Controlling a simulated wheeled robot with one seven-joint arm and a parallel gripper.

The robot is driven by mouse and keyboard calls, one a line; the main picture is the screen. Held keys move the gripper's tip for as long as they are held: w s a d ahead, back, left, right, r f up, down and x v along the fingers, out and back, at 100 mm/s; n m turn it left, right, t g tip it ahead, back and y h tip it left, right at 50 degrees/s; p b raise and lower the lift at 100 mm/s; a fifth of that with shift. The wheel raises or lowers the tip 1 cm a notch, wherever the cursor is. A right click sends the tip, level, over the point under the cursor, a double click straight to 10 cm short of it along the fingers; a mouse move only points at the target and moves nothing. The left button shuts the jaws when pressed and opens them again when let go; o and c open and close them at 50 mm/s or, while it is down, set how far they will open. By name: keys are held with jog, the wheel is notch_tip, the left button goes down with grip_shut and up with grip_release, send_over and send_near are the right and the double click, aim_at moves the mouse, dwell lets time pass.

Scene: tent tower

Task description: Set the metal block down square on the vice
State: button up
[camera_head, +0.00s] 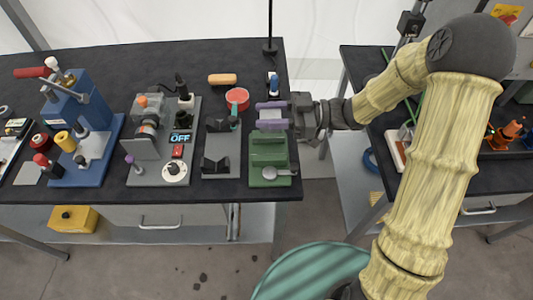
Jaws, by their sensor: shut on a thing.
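The green vice (268,157) sits near the right end of the black bench, with a pale round handle part at its front. My gripper (272,114) reaches in from the right with its two purple fingers over the far end of the vice. The fingers are shut on the metal block, of which only a small greyish part between them can be made out. I cannot tell whether the block touches the vice or hangs above it, nor whether it is square to it.
A grey plate with black V-shaped blocks (216,165) stands just left of the vice. A red round container (237,98) and an orange item (222,79) lie behind. A small motor rig (150,127) and a blue press (75,120) stand further left. The bench's right edge is close.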

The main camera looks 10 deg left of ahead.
jog(key=shift+s+a, duration=0.15)
jog(key=shift+a, duration=0.05)
jog(key=shift+s+f, duration=0.1)
jog(key=shift+f, duration=0.3)
notch_tip(320, 180, down, 5)
jog(key=shift+f, duration=0.2)
notch_tip(320, 180, down, 4)
jog(key=shift+r, duration=0.1)
